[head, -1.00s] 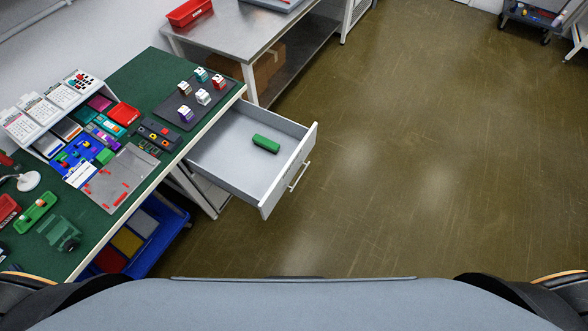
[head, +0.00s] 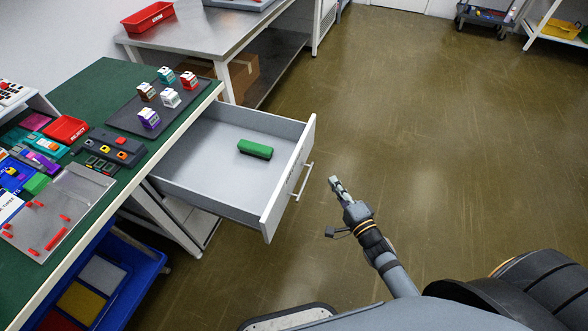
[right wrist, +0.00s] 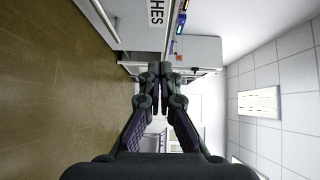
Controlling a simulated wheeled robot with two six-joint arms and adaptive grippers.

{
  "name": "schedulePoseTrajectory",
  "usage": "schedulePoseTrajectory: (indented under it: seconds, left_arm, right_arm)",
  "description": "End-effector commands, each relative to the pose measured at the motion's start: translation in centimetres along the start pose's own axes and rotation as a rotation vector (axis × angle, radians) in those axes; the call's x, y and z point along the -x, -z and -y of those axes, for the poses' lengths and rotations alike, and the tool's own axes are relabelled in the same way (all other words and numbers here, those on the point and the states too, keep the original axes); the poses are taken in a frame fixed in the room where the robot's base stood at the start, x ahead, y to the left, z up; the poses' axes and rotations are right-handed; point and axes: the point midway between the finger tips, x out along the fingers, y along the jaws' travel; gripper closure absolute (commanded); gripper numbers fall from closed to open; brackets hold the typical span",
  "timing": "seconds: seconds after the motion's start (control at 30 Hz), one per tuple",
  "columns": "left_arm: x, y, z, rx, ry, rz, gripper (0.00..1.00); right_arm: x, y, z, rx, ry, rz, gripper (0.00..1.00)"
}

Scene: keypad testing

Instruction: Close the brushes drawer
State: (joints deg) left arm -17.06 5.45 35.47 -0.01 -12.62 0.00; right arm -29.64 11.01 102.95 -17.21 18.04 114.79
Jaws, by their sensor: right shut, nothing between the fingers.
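The brushes drawer (head: 205,178) is pulled out from under the green-topped bench. A green brush (head: 255,149) lies inside it. Its white front panel (head: 287,190) faces right and carries a bar handle (head: 303,182). My right gripper (head: 335,182) is shut and empty, just right of the handle and apart from it in the head view. In the right wrist view the shut fingertips (right wrist: 161,68) show in the middle, and part of a label reading "HES" (right wrist: 156,13) is at the top. My left gripper is not in view.
The green bench top (head: 100,82) holds a dark tray (head: 130,119) of small blocks and several parts. A blue bin (head: 138,266) stands below. A steel table (head: 205,32) stands behind.

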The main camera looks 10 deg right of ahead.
Motion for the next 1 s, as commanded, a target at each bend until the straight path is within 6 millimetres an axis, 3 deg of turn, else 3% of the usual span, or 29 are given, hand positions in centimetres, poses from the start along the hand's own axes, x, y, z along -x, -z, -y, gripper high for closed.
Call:
schedulePoseTrajectory:
  seconds: [0.27, 0.7, 1.0]
  left_arm:
    - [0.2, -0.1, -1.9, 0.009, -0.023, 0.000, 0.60]
    - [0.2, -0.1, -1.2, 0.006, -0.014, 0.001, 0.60]
    - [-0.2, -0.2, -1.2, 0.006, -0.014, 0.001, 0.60]
  right_arm:
    - [-1.1, -0.1, 0.8, -0.021, 0.017, 0.005, 1.00]
    - [-10.2, -0.1, 0.8, -0.020, 0.016, 0.003, 1.00]
    - [-12.7, -2.8, 0.8, -0.021, 0.014, 0.004, 1.00]
